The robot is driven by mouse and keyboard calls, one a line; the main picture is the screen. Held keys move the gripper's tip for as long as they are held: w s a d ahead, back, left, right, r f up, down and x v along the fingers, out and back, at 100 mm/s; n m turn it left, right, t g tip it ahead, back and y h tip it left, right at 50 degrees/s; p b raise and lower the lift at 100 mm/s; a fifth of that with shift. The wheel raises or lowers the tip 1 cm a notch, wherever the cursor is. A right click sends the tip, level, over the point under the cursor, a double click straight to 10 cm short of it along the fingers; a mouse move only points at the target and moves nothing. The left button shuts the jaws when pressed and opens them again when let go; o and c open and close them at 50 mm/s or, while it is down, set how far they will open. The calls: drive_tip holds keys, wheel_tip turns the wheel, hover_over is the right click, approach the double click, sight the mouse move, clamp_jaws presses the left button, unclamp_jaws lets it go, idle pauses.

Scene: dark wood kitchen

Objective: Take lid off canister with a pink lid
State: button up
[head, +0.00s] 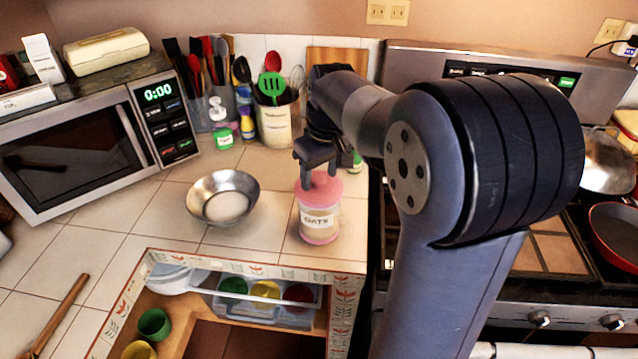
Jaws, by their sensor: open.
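The canister (319,221) is a clear jar labelled "OATS" with a pink base. It stands upright on the tiled counter, right of centre near the counter's front corner. Its pink lid (328,187) is on top. My gripper (320,176) points down right over the lid, with its fingers at the lid's top. The fingers are open. From this view I cannot tell whether they touch the lid or its knob. My arm comes in from the right and hides part of the counter behind the canister.
A metal bowl (222,197) stands left of the canister. A utensil crock (275,126) and bottles are behind it. A microwave (85,145) is at left, and a stove (545,245) is at right behind my arm. Clear tiles lie in front of the microwave.

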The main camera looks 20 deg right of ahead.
drive_tip(key=shift+f, duration=0.3)
drive_tip(key=shift+c, duration=0.3)
drive_tip(key=c, duration=1)
